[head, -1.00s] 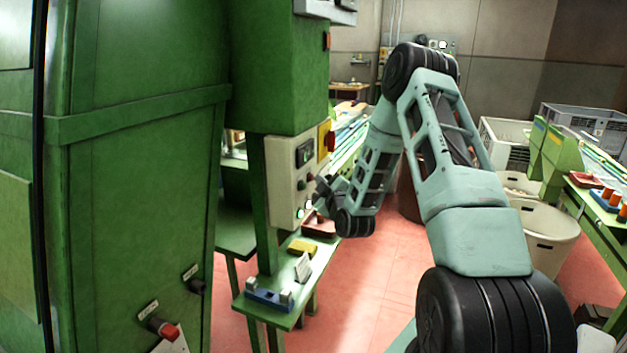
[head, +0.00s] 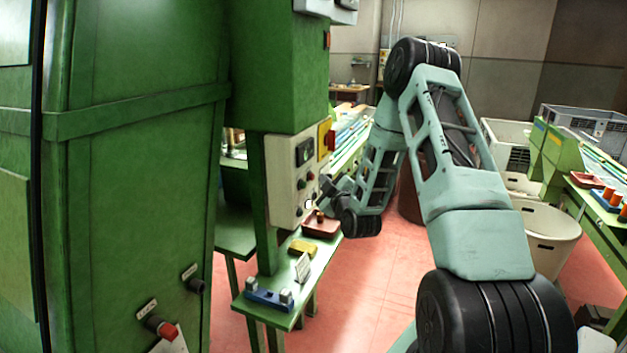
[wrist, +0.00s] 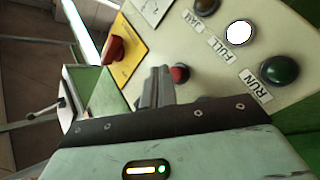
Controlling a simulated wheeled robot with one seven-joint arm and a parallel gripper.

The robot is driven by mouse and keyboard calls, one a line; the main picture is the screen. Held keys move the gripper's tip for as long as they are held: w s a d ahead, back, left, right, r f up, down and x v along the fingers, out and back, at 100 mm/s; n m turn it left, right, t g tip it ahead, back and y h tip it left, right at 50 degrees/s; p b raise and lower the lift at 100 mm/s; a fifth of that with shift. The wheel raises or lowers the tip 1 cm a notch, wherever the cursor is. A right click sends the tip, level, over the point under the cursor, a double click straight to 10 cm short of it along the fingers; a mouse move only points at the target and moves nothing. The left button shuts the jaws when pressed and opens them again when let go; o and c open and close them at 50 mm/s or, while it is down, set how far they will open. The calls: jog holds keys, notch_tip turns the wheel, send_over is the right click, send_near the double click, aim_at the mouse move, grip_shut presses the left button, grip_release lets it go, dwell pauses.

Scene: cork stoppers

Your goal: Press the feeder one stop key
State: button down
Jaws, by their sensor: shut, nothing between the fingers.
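The pale control panel (head: 283,183) hangs on the green machine post in the head view. In the wrist view, a small red button (wrist: 180,73) sits on the panel, just beyond my gripper (wrist: 163,72) and partly hidden by it. I cannot read a label for this button. My gripper's fingers are together and empty, pointing at the panel beside the red button. They look apart from it, though the exact gap is unclear. The green RUN lamp (wrist: 281,70) is dark and the white FULL lamp (wrist: 239,32) is bright.
A red knob (wrist: 115,48) stands out from a yellow plate near the fingers. An amber JAM lamp (wrist: 205,5) is at the top edge. Below the panel, a green bench (head: 285,308) carries a red tray (head: 321,228) and a yellow block (head: 302,247).

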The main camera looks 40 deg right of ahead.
jog(key=shift+s, duration=0.1)
jog(key=shift+s+d+b, duration=0.3)
jog(key=shift+s, duration=0.45)
jog(key=shift+s+d+b, duration=0.25)
jog(key=shift+s+d, duration=0.1)
jog(key=shift+s, duration=0.4)
jog(key=shift+s+d+b, duration=0.3)
jog(key=shift+s, duration=0.45)
